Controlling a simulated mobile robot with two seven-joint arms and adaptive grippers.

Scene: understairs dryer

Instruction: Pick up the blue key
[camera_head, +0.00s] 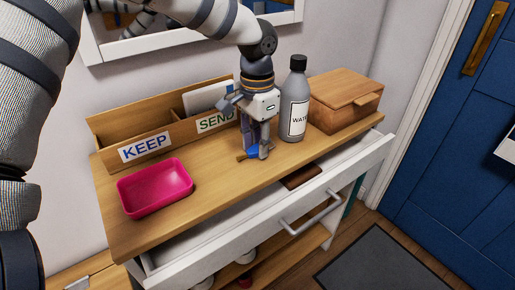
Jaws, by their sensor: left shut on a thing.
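My right gripper is not in view.
A grey water bottle (293,105) stands close right of the gripper. A wooden box (343,100) is farther right. A pink tray (154,188) sits at left, before the KEEP/SEND letter holder (120,133). Below the top, a white drawer (290,205) is pulled open.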

